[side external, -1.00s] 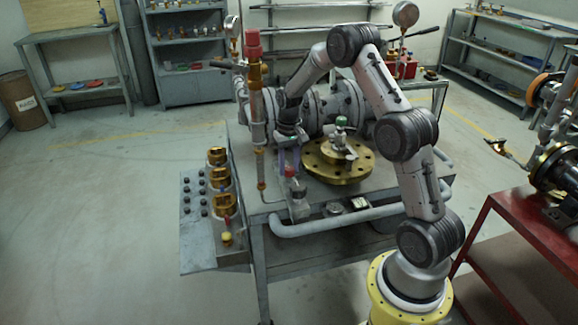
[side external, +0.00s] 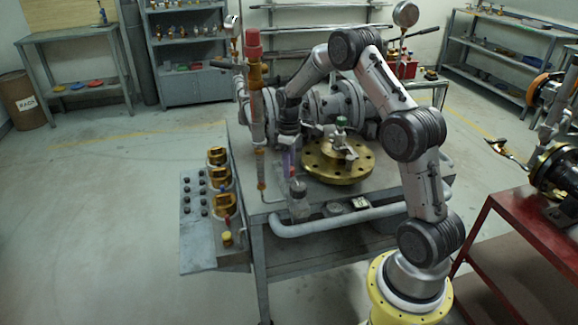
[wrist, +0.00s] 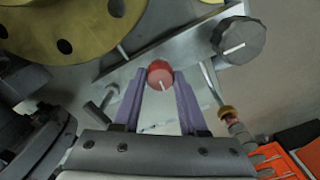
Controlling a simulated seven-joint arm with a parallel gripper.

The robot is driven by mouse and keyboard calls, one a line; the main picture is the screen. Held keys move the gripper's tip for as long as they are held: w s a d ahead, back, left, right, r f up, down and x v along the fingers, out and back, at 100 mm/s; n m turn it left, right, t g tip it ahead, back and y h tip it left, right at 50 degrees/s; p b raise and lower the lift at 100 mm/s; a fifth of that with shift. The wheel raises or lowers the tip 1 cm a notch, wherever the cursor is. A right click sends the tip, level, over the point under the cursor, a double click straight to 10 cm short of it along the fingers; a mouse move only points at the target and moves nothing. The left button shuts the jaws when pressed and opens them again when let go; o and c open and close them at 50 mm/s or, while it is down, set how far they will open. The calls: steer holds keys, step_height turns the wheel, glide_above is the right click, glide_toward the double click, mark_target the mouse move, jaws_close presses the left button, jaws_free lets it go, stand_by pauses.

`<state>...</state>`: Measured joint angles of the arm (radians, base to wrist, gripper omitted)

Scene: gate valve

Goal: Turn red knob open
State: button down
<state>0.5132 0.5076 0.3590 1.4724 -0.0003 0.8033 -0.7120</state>
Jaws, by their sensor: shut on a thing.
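The red knob (wrist: 160,72) is a small round knob with a white line, on a grey metal bar in the wrist view. My gripper (wrist: 160,78) has its two purple fingers on either side of the knob, shut on it. In the side view my gripper (side external: 290,168) points down at the small valve (side external: 298,198) near the front edge of the table. The knob is hidden by the fingers there.
A dark grey knob (wrist: 239,40) with a white line sits to the right on the same bar. A brass flange (side external: 340,170) lies close by on the table. A tall pipe with a red top (side external: 254,45) stands left of my gripper.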

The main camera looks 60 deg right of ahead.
steer(key=shift+r+n, duration=0.1)
steer(key=shift+n, duration=0.5)
steer(key=shift+c, duration=2.2)
jaws_free()
step_height(320, 180, up, 14)
